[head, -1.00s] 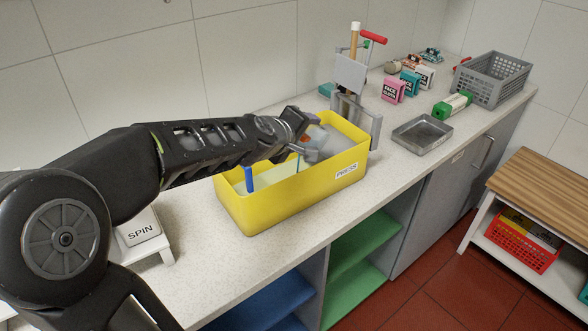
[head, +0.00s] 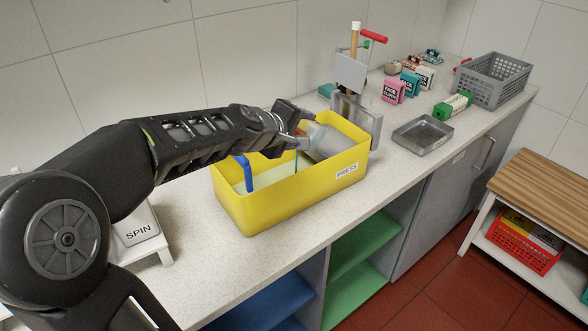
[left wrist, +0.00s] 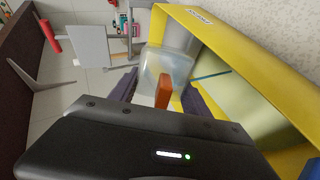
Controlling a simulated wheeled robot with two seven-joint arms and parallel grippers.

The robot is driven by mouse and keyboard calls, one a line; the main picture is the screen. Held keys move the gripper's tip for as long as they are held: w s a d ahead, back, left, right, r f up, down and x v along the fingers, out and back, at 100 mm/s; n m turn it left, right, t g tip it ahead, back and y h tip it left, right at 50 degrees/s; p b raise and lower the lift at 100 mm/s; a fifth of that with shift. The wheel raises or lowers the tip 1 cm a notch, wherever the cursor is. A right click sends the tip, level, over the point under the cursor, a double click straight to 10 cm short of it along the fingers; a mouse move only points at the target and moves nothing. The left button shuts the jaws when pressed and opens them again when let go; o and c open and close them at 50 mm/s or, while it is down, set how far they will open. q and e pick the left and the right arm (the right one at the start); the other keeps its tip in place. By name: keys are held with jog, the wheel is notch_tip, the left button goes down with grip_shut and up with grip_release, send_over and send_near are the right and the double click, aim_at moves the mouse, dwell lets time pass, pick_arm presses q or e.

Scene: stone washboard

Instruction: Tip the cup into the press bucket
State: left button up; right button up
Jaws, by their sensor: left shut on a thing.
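The yellow press bucket (head: 285,200), labelled PRESS, stands on the counter. A pale grey, see-through cup (head: 324,143) is tilted at the bucket's far right end, partly below its rim. My left gripper (head: 300,137) is over the bucket, shut on the cup's orange handle. In the left wrist view the cup (left wrist: 168,68) and its orange handle (left wrist: 163,92) show between my fingers, beside the bucket's wall (left wrist: 235,50). A blue piece (head: 243,172) stands inside the bucket at its left. I cannot tell whether anything pours out. My right gripper is out of view.
A grey press stand (head: 350,72) with a red handle (head: 373,40) rises behind the bucket. A SPIN block (head: 140,232) is at left.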

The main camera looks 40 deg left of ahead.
pick_arm(q)
jog(key=shift+a, duration=0.4)
jog(key=shift+a+r+n+h+b, duration=0.15)
jog(key=shift+a+n+h+b, duration=0.35)
jog(key=shift+n+h, duration=0.45)
dwell(1.2)
jog(key=d+m+y+p, duration=0.2)
jog(key=shift+d, duration=0.35)
jog(key=shift+a+f, duration=0.25)
jog(key=shift+d, duration=0.15)
